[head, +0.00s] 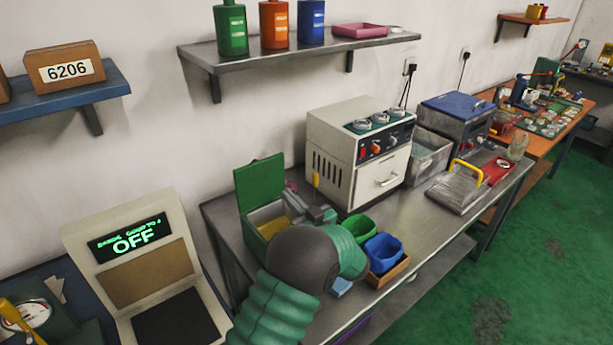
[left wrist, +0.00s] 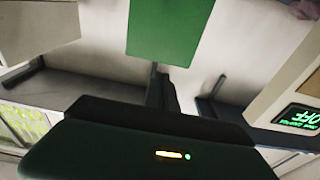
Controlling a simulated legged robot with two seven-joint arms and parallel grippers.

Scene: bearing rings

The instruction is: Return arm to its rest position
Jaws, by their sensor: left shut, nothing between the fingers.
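My left arm comes in from the bottom of the head view, with green sleeving and a dark rounded joint. My left gripper (head: 312,207) is shut and empty, by the open green box (head: 258,217) and in front of the cream machine (head: 335,150). Part of the gripper is hidden behind my arm. The left wrist view shows a green panel (left wrist: 170,25) at the top and the display (left wrist: 300,115) reading OFF at the right. My right gripper is in neither view.
A green bin (head: 358,228) and a blue bin (head: 384,250) stand right of my arm on the metal bench (head: 440,225). A console (head: 140,260) stands at the left. A wall shelf (head: 300,52) with bottles hangs above. Green floor is clear at the right.

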